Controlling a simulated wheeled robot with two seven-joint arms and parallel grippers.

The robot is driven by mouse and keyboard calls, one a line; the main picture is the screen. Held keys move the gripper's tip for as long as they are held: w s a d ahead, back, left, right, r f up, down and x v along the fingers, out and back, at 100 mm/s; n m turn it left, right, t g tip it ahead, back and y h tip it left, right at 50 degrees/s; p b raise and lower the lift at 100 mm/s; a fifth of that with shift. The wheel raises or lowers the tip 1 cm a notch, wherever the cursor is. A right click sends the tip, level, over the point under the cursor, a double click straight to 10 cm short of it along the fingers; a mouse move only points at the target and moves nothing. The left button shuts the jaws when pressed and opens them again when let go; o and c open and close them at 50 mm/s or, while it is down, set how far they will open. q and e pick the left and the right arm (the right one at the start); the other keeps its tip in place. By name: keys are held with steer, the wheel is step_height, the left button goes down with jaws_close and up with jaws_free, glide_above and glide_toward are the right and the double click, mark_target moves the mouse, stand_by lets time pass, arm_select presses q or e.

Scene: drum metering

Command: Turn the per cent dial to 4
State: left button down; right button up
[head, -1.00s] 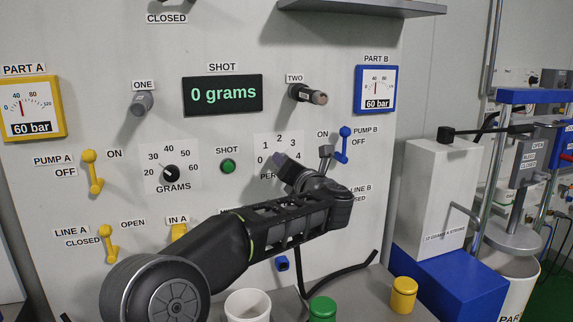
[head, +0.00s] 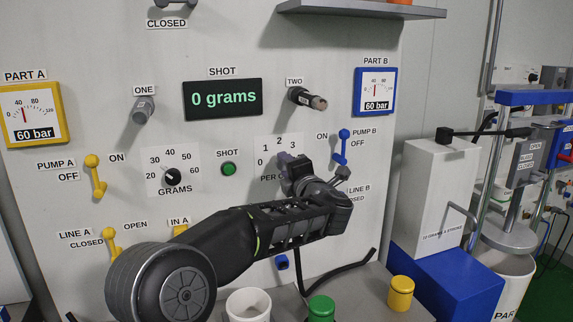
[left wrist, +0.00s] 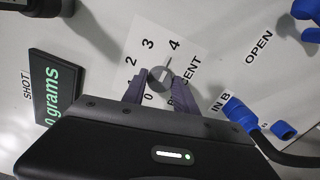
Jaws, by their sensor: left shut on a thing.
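The per cent dial (left wrist: 158,77) is a small grey round knob on a white plate (left wrist: 143,50) numbered 0 to 4. My left gripper (left wrist: 158,92) has its two jaws on either side of the knob and is shut on it. My right gripper is not in view.
The shot display (head: 222,99) reads 0 grams. The grams dial (head: 173,176) and green shot button (head: 229,168) are left of the gripper. The blue pump B lever (head: 343,145) is close on its right. A white cup (head: 248,305) stands below my arm.

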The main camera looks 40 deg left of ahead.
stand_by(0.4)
arm_select(q)
steer(key=c, duration=1)
jaws_free()
steer(key=shift+o, duration=0.2)
steer(key=shift+d, duration=0.15)
steer(key=b+v, duration=0.2)
steer(key=v, duration=0.5)
steer(key=shift+s+d, duration=0.25)
